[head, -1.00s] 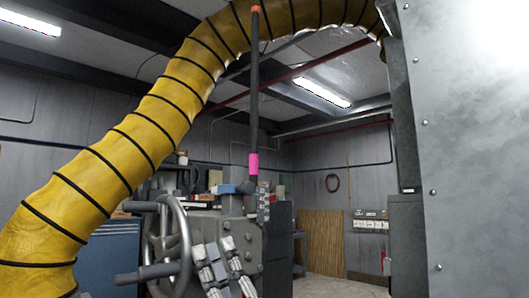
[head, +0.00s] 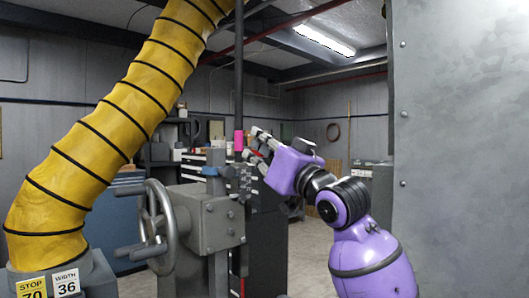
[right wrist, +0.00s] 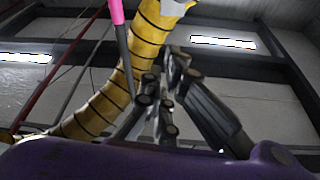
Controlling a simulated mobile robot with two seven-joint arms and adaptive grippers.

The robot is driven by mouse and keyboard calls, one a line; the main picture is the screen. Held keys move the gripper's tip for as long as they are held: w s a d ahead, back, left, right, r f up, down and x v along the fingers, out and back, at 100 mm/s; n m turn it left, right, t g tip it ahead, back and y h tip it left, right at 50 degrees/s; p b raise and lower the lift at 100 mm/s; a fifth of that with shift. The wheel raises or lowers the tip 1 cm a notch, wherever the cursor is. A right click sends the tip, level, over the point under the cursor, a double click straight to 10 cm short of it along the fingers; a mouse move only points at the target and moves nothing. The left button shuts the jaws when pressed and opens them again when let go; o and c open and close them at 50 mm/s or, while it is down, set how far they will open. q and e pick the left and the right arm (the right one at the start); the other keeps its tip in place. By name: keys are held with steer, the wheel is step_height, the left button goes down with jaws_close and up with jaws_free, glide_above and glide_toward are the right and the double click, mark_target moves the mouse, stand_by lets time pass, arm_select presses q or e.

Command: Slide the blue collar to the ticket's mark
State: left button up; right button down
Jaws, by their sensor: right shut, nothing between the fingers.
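A dark upright rod (head: 239,80) rises from the grey machine in the head view. A pink band (head: 239,140) is around it, also at the top of the right wrist view (right wrist: 117,10). A blue part (head: 212,171), which may be the blue collar, sits at the machine's top, just left of the rod. The ticket (head: 31,287) reads STOP 70, with WIDTH 36 beside it. My right gripper (head: 252,143) is shut and empty, its fingertips just right of the pink band; contact cannot be told. Its fingers (right wrist: 160,110) cluster beside the rod in the wrist view. My left gripper is out of view.
A handwheel (head: 158,225) stands on the machine's left side. A thick yellow hose (head: 110,130) fills the left. A large grey metal panel (head: 460,150) closes off the right. Drawer cabinets (head: 195,165) stand behind the machine.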

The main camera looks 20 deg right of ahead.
mark_target(227, 171)
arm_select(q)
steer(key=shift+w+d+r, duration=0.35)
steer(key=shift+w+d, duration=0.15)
arm_select(e)
steer(key=w, duration=0.1)
steer(key=w+a+f, duration=0.1)
steer(key=w, duration=0.1)
steer(key=w+a+f, duration=0.1)
steer(key=shift+w, duration=0.35)
